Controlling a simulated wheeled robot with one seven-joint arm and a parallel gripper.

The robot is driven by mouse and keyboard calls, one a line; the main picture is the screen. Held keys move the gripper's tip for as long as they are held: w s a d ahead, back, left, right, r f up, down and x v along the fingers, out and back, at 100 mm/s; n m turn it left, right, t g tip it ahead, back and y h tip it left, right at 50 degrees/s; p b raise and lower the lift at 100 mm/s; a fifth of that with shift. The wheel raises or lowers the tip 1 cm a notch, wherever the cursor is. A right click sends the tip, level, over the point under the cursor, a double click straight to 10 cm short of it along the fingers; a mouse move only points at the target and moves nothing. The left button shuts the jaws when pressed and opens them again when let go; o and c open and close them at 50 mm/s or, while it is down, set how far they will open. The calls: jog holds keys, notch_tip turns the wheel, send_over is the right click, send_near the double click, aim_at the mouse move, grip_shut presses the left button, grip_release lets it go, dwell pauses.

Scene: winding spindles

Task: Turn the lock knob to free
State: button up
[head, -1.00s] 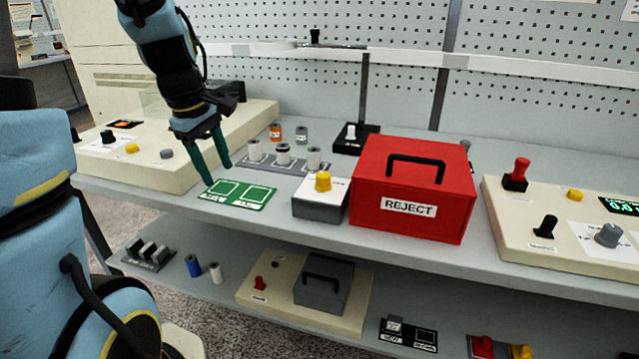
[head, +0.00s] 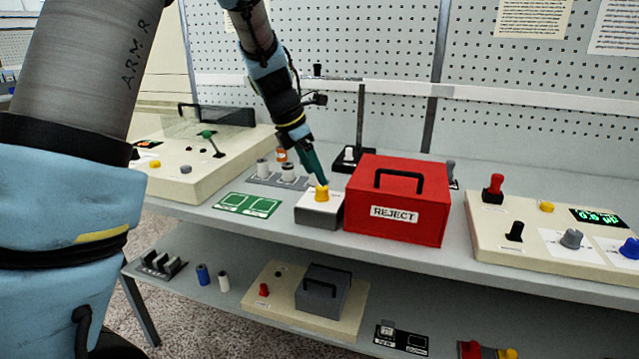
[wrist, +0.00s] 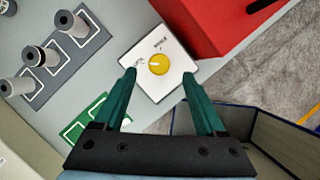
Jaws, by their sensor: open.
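The yellow knob (head: 322,193) sits on top of a small white-topped grey box (head: 318,214) near the front of the upper shelf. The wrist view shows the yellow knob (wrist: 159,64) from above, with small printed labels on the white face; I cannot read them clearly. My gripper (head: 322,184) is just above the knob in the head view. In the wrist view my gripper (wrist: 158,75) has its two green fingers apart, one to each side of the knob, with nothing between them closed on. I cannot tell whether a finger touches the box.
The red REJECT box (head: 402,200) stands close to the right of the knob box. A rack with spools (head: 288,172) is behind it to the left. A green label plate (head: 247,204) lies to the left. A cream control panel (head: 545,235) is farther right.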

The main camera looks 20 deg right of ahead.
aim_at(320, 188)
jog(key=shift+x, duration=2.35)
jog(key=shift+r, duration=0.1)
grip_shut()
